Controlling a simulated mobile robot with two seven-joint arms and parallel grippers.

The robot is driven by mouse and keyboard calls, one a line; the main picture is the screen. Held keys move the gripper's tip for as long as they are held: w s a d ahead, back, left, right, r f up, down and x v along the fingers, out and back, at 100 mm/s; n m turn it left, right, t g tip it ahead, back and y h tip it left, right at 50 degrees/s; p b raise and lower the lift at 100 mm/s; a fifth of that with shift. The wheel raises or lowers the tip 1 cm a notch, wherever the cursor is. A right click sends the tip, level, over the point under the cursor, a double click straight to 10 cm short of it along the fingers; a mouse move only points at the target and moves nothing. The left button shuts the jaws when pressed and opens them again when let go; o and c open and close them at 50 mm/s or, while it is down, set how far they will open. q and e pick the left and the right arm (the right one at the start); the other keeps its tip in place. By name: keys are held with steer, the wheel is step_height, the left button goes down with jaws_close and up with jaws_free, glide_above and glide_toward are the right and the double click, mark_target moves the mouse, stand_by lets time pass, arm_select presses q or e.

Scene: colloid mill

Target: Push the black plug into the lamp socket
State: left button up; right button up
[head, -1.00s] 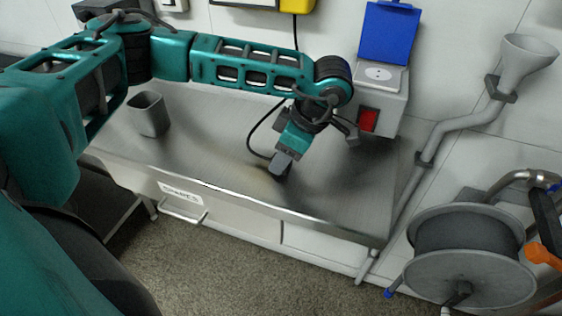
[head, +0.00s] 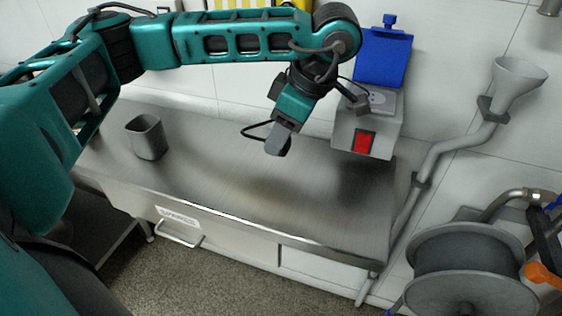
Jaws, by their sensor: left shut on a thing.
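My left gripper (head: 278,145) is shut and points down, raised above the steel bench. A black cable (head: 254,131) loops to it from the left, so it appears to hold the black plug, whose body is hidden by the fingers. The lamp socket (head: 382,99) is a pale face with holes on top of a grey box (head: 341,133), right of the gripper and apart from it. Its blue lid (head: 384,55) stands open, and a red switch (head: 365,141) is on the front. My right gripper is not in view.
A grey cup (head: 147,138) stands on the left of the bench (head: 220,181). A funnel with a grey pipe (head: 455,142) runs down the wall right of the box. A cable reel (head: 465,265) stands at lower right. The bench's middle is clear.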

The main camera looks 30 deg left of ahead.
arm_select(q)
step_height(320, 180, up, 9)
steer(key=p, duration=0.2)
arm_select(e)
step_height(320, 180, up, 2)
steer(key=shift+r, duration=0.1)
arm_select(q)
steer(key=shift+r, duration=0.1)
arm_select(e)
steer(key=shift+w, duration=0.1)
